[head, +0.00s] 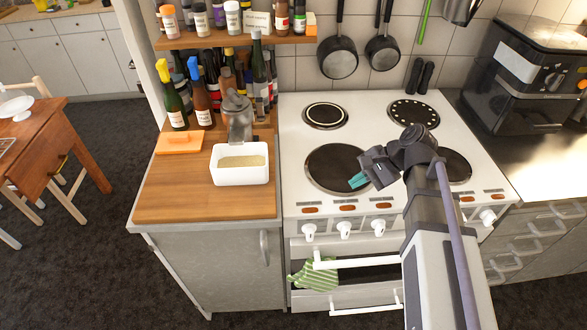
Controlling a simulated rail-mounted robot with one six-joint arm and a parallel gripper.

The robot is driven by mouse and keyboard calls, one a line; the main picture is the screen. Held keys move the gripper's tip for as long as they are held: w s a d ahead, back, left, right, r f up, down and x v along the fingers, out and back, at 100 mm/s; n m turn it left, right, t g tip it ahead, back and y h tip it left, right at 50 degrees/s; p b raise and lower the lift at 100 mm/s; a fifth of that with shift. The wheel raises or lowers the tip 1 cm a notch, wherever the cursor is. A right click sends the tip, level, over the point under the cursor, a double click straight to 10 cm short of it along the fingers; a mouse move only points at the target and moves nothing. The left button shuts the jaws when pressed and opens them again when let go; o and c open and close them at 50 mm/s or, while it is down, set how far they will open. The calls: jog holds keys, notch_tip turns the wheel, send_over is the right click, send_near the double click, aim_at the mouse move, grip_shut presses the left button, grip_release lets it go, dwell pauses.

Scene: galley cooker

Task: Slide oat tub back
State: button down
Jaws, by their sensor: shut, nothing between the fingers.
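The oat tub (241,178) is a white, open, rectangular tub with pale tan oats in it. It stands upright on the wooden counter (165,206), near the counter's right edge beside the cooker. A grey metal grinder-like thing (237,118) stands right behind it. My gripper (357,181), with teal fingertips, is shut and empty. It is over the front left hotplate, to the right of the tub and apart from it.
An orange-topped board or box (179,142) lies left of the tub, with bottles (200,97) behind it. The white cooker (378,118) has several hotplates. Pans (337,58) hang on the tiled wall. The counter's front left is clear.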

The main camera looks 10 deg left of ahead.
jog(key=w+a+m+y+b, duration=0.1)
jog(key=w+a+y+b, duration=0.1)
jog(key=w+a+f+m+g+y+b, duration=0.1)
jog(key=a+m+b, duration=0.1)
jog(key=b, duration=0.1)
jog(key=w+a+f+m+y+b, duration=0.1)
jog(key=w+a+y+b, duration=0.1)
jog(key=shift+w+a+f+m+g+y, duration=0.1)
jog(key=shift+w+a+m+g+y, duration=0.2)
jog(key=shift+w+a+g, duration=0.1)
jog(key=w+a+r+m+g+y+b, duration=0.1)
jog(key=b, duration=0.1)
jog(key=w+a+r+m+y+b, duration=0.1)
jog(key=y+b, duration=0.1)
jog(key=shift+w+r+m+g+y, duration=0.1)
jog(key=shift+w+m+g+y, duration=0.2)
jog(key=shift+g, duration=0.1)
jog(key=shift+r, duration=0.25)
jog(key=x, duration=1.4)
jog(key=shift+s, duration=0.15)
